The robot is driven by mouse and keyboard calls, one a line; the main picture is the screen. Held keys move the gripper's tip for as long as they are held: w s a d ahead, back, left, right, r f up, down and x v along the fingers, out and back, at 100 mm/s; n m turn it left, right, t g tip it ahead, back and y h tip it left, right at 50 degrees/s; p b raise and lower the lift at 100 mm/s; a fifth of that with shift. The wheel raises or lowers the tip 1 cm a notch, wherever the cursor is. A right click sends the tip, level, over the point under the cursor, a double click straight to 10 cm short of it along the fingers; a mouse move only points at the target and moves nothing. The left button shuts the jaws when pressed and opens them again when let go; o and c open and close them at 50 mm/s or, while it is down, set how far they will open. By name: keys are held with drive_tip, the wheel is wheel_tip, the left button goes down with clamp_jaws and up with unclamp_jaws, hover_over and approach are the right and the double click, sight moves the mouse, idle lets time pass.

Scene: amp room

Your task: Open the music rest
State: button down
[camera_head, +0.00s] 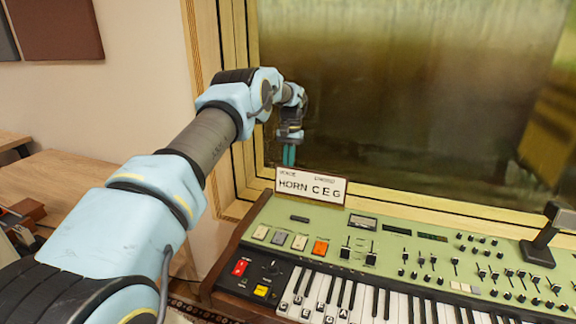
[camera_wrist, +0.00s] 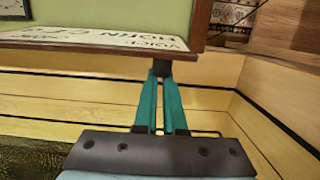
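The keyboard instrument (camera_head: 395,227) has a green control panel with a wooden side. At its back left stands a white card (camera_head: 311,187) reading "HORN C E G". The card also shows upside down and foreshortened in the wrist view (camera_wrist: 110,40). I cannot make out a music rest as a separate part. My gripper (camera_head: 289,163) hangs above and behind the card, in front of the window. In the wrist view its teal fingers (camera_wrist: 160,80) are close together, their tips at a small dark block near the instrument's edge. Whether they touch or hold it is unclear.
A large dark window (camera_head: 400,90) with a pale wooden frame (camera_head: 235,120) stands close behind the instrument. A dark stand (camera_head: 546,235) sits at the instrument's right. A wooden desk (camera_head: 70,180) is at the left.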

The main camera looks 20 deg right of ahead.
drive_tip(key=c, duration=1.5)
unclamp_jaws()
drive_tip(key=shift+f, duration=0.2)
drive_tip(key=shift+o, duration=0.7)
drive_tip(key=shift+r, duration=0.15)
drive_tip(key=o, duration=0.7)
drive_tip(key=shift+r, duration=0.1)
drive_tip(key=r+p, duration=0.1)
drive_tip(key=r, duration=0.2)
drive_tip(key=r+p, duration=0.1)
drive_tip(key=r, duration=0.3)
drive_tip(key=w+d+r+p, duration=0.1)
drive_tip(key=r+p, duration=0.1)
drive_tip(key=r, duration=0.1)
drive_tip(key=shift+w+r, duration=0.1)
drive_tip(key=shift+r, duration=0.2)
drive_tip(key=shift+a, duration=0.1)
